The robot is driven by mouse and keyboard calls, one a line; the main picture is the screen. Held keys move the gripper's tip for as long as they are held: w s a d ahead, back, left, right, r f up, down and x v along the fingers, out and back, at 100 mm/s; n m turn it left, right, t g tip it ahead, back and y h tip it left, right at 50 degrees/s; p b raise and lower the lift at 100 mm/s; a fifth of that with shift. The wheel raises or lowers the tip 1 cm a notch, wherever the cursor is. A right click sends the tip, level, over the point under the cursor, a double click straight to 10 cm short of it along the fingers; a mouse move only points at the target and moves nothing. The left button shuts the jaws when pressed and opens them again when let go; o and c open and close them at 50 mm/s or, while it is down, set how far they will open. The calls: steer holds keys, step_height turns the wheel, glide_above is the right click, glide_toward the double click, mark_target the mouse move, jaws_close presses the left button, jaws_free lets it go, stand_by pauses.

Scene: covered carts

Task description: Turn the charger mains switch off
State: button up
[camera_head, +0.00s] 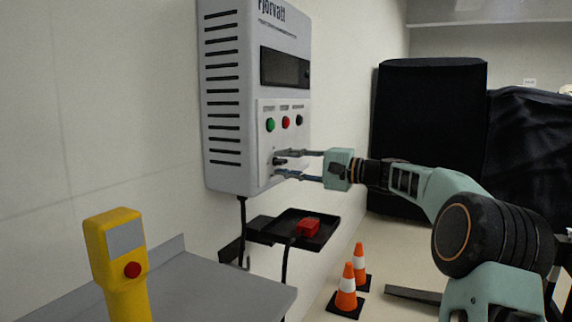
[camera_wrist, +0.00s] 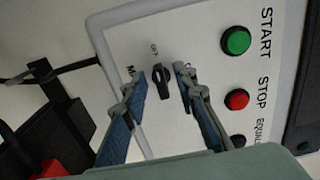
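The charger (camera_head: 228,90) is a white wall box with side vents, a dark display and a light control panel (camera_head: 262,180). The mains switch is a small black rotary knob on the panel's lower part; it shows in the wrist view (camera_wrist: 161,84) and, partly hidden by the fingers, in the head view (camera_head: 279,161). Printed letters sit near it. My gripper (camera_head: 282,164) is open at the panel. In the wrist view its blue-padded fingers (camera_wrist: 160,78) stand on either side of the knob, with a visible gap to it on each side.
A green START button (camera_wrist: 236,41), a red STOP button (camera_wrist: 237,99) and a dark button (camera_head: 299,120) sit above the knob. Below are a black tray (camera_head: 268,233) with a red connector (camera_head: 307,227) and orange cones (camera_head: 346,287). A yellow post (camera_head: 118,250) stands at left.

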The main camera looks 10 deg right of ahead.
steer(key=v, duration=1.2)
